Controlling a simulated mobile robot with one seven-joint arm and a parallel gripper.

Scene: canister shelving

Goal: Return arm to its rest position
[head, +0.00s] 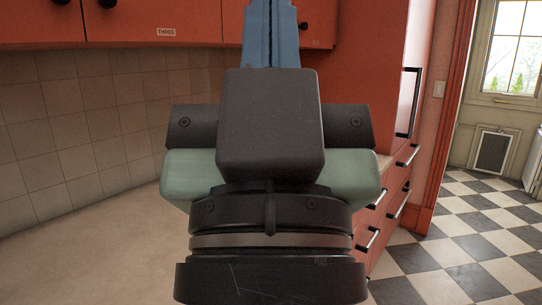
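My gripper (271,12) fills the middle of the head view, close to the camera and pointing away and upward. Its two blue fingers lie side by side with only a thin seam between them, so they look shut. The fingertips run past the top edge, so anything at the very tips is hidden. Below the fingers are the black block, green housing and black wrist rings of my own arm. No canister shows in this view.
Red wall cupboards (150,12) hang above, one labelled THREE. A pale counter (80,255) runs below the tiled wall (75,125). Red drawers (398,200) with black handles stand at right. Open checkered floor (470,235) leads to a door with a window.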

